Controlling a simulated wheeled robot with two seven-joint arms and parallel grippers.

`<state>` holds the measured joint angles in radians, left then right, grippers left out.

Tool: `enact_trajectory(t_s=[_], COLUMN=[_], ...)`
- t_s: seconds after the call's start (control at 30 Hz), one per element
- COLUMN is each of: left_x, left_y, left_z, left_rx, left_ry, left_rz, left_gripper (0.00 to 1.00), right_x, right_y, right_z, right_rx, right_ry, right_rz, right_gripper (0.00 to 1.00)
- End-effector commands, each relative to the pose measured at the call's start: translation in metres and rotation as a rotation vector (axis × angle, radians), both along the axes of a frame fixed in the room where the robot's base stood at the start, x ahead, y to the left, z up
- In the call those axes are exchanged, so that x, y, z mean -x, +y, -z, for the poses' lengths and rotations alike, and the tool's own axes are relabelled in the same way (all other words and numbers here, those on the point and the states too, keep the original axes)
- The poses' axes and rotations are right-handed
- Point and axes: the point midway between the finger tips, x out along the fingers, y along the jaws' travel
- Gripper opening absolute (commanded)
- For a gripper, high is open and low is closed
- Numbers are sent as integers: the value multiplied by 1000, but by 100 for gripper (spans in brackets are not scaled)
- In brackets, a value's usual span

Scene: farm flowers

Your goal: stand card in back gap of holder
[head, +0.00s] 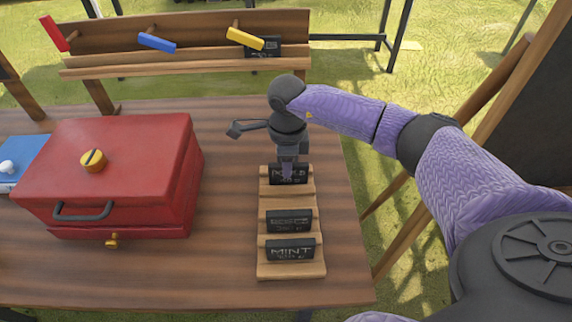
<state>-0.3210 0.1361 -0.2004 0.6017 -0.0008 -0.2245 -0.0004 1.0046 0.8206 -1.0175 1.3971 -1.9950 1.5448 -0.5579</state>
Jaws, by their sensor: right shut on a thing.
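A wooden card holder (297,198) with several crosswise gaps stands near the right edge of the table. Two dark cards stand in it, one in the front gap lettered MINT (290,249) and one in a middle gap (289,222). My right gripper (288,168) is over the holder's back end, shut on a dark lettered card (276,175). That card is upright at the back gap; I cannot tell whether its lower edge is seated. The gripper hides part of the card. My left gripper is not in view.
A red box (120,160) with a handle and yellow knob fills the table's left side, beside a blue object (20,158). A wooden rack (190,50) with coloured pegs stands behind. The table (225,240) is clear between box and holder.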

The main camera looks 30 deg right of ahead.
Motion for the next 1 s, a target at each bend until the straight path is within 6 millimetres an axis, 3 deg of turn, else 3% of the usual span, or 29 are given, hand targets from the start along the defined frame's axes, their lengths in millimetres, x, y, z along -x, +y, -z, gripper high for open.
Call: enact_trajectory(t_s=[0.27,0.3,0.43,0.77,1.0], left_x=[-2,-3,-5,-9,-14], left_y=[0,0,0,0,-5], left_z=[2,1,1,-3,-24], left_rx=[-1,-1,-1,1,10], left_ry=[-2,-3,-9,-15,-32], left_rz=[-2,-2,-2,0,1], left_gripper=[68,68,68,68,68], right_x=[0,0,0,-1,-1], right_y=[0,0,0,0,0], right_z=[2,1,1,-7,-73], right_rx=[0,0,0,0,0], right_ry=[-1,-1,-1,-4,-8], right_rz=[-1,-1,-1,-2,-2], right_gripper=[0,31,58,58,58])
